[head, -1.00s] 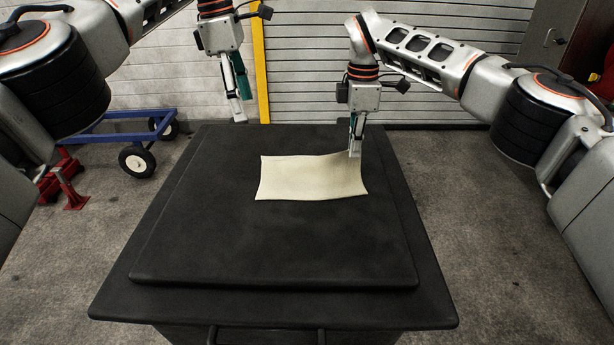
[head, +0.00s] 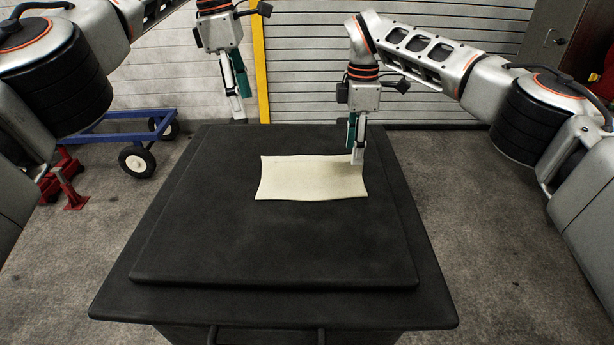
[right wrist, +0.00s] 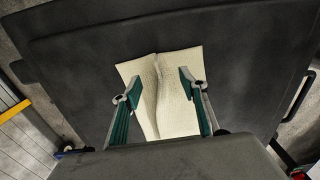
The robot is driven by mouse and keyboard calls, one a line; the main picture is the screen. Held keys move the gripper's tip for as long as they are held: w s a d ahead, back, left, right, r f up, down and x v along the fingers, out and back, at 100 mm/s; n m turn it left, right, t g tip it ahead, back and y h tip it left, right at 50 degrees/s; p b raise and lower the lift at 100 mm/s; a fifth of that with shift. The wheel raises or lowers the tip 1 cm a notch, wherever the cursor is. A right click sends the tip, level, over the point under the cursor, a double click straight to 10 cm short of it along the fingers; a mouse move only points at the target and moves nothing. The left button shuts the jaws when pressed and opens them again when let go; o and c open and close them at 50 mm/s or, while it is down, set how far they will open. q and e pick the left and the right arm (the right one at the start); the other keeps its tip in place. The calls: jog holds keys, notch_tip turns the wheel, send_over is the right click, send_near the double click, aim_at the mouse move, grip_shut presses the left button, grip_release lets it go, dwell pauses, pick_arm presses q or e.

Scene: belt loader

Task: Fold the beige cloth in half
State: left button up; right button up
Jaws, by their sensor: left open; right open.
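The beige cloth (head: 308,179) lies flat on the black table top (head: 270,245), a little right of its middle. In the right wrist view the cloth (right wrist: 148,88) shows a crease or edge running lengthwise between the fingers; I cannot tell if it is one layer or two. My right gripper (head: 356,157) is at the cloth's far right corner, its fingertips just over or touching it. In the right wrist view the right gripper (right wrist: 158,88) is open, its fingers apart with cloth below. My left gripper (head: 240,110) is open and empty, raised beyond the table's far edge.
The black table is clear around the cloth. A blue cart (head: 120,132) stands on the floor behind left, with a red stand (head: 69,190) near it. A yellow post (head: 260,70) and a slatted wall (head: 310,60) are behind.

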jog(key=shift+o, duration=0.4)
jog(key=o, duration=0.6)
jog(key=shift+r, duration=0.15)
jog(key=shift+r, duration=2.6)
jog(key=shift+r, duration=0.1)
notch_tip(320, 180, up, 7)
jog(key=shift+r, duration=0.15)
